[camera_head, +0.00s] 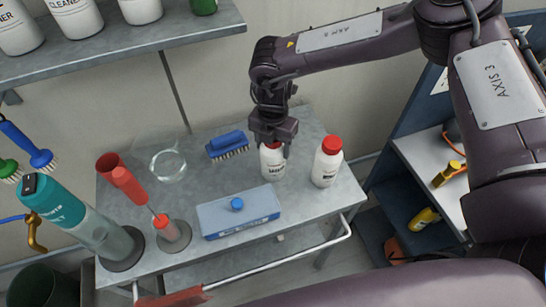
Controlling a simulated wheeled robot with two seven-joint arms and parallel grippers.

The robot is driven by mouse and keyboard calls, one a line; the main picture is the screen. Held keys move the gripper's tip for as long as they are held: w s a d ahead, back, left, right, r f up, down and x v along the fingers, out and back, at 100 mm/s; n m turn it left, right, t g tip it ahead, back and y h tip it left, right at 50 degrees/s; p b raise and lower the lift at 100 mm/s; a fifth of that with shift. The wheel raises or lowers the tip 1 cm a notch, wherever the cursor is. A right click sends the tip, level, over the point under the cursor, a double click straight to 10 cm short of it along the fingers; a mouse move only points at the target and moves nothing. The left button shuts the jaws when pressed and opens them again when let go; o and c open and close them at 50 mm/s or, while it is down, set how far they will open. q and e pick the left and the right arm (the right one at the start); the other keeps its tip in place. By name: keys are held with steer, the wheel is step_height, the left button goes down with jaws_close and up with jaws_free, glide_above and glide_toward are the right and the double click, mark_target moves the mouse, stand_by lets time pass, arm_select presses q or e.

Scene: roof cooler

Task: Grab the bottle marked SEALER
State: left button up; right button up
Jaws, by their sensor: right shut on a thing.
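A white bottle (272,164) with dark lettering, too small to read surely, stands on the grey metal table (195,190), right of its middle. My right gripper (272,141) comes down from above and is shut on this bottle at its top. The gripper hides the bottle's cap. A second white bottle with a red cap (327,163) stands close to its right, apart from the gripper; its label is too small to read surely. My left gripper is not in view.
A blue box (238,212), a blue brush (228,145), a clear round container (168,165), a red-handled tool (130,186) and a teal-topped cylinder (75,218) crowd the table. A shelf (120,42) with bottles is above left. A dark blue cabinet (400,195) stands right.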

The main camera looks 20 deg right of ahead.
steer(key=c, duration=0.7)
steer(key=shift+o, duration=0.2)
steer(key=shift+r, duration=0.15)
